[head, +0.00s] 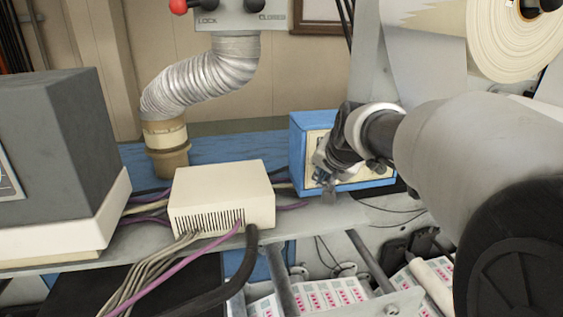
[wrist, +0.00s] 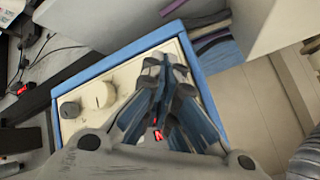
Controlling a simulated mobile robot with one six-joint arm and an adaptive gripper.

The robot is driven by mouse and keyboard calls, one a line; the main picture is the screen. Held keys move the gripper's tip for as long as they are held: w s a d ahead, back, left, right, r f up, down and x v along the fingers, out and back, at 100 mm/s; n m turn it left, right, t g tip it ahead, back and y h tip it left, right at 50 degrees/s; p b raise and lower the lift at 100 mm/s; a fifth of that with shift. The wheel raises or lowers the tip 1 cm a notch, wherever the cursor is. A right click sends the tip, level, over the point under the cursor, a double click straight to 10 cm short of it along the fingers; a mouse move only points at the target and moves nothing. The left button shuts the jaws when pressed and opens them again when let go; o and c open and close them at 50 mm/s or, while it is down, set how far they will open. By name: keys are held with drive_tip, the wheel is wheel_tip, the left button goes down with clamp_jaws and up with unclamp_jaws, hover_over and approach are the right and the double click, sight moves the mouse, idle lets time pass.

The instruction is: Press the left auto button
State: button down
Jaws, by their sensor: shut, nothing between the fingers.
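A blue control box (head: 304,135) with a cream front panel stands on the bench at centre right in the head view. In the wrist view, its cream panel (wrist: 125,72) carries a dark knob (wrist: 70,109) and a pale knob (wrist: 103,95). Small red marks (wrist: 157,135) show beside my fingers. My gripper (head: 326,187) is shut and empty in front of the panel. It also covers much of the panel in the wrist view (wrist: 164,72). The left auto button cannot be made out, and I cannot tell whether the fingers touch the panel.
A cream vented box (head: 222,192) with several cables stands left of the blue box. A grey monitor-like unit (head: 60,130) is farther left. A silver duct (head: 205,80) rises behind. A paper roll (head: 515,40) hangs at upper right. Printed labels (head: 330,295) lie below.

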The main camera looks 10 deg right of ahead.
drive_tip(key=shift+s, duration=0.45)
drive_tip(key=s+b, duration=0.2)
drive_tip(key=s, duration=0.4)
drive_tip(key=shift+b, duration=0.4)
